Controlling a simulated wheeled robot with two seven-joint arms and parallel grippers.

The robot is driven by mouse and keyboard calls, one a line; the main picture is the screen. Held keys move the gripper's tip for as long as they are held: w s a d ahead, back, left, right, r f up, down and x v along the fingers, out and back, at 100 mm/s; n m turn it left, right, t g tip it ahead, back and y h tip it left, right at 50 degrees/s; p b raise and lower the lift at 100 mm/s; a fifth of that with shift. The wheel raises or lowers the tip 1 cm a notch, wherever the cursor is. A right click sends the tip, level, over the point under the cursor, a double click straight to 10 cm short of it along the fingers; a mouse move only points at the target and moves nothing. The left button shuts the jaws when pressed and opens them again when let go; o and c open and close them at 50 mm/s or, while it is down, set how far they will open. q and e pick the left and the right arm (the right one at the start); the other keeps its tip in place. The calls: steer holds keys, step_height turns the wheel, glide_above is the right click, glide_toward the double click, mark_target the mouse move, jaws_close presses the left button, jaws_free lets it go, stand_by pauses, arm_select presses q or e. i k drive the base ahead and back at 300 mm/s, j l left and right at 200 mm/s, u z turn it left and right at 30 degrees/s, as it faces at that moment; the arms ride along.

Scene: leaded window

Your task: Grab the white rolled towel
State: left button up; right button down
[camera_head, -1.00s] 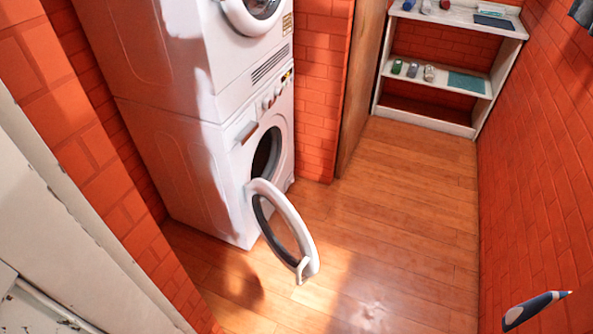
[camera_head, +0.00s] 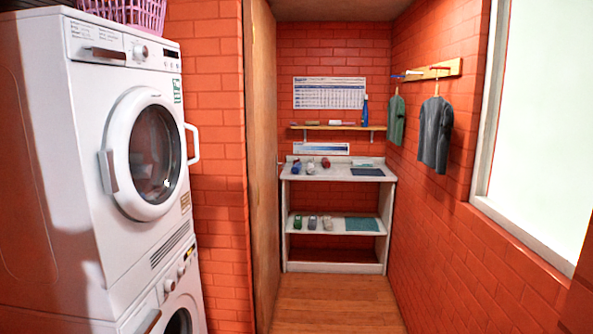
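I cannot make out a white rolled towel for certain in the head view. The wooden wall shelf (camera_head: 340,128) at the back carries small pale and reddish items too small to identify, with a blue bottle (camera_head: 365,110) at its right end. A white shelf unit (camera_head: 388,178) stands below it against the back wall. Small blue, white and red items and a flat dark blue piece (camera_head: 367,172) lie on its top. Its middle level holds several small items and a flat teal piece (camera_head: 361,224). Neither of my grippers is in view.
Stacked white washing machines (camera_head: 84,150) stand at the left, with a pink basket (camera_head: 125,12) on top. A wooden door or panel (camera_head: 262,160) stands beyond them. Green (camera_head: 397,120) and grey (camera_head: 435,135) garments hang at the right. The wooden floor (camera_head: 335,300) towards the shelves is clear.

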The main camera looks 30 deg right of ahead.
mark_target(311, 169)
steer(key=i+u, duration=0.1)
steer(key=u, duration=0.3)
steer(key=l+u, duration=0.15)
steer(key=u, duration=0.3)
steer(key=i+l+u, duration=0.1)
steer(key=u, duration=0.3)
steer(key=l+u, duration=0.15)
steer(key=u, duration=0.3)
steer(key=i+l+u, duration=0.2)
steer(key=l, duration=0.75)
steer(key=l+z, duration=0.1)
steer(key=l, duration=2.35)
steer(key=l+z, duration=0.15)
steer(key=l, duration=2.25)
steer(key=l+z, duration=0.35)
steer(key=i+l+z, duration=0.1)
steer(key=l+z, duration=0.25)
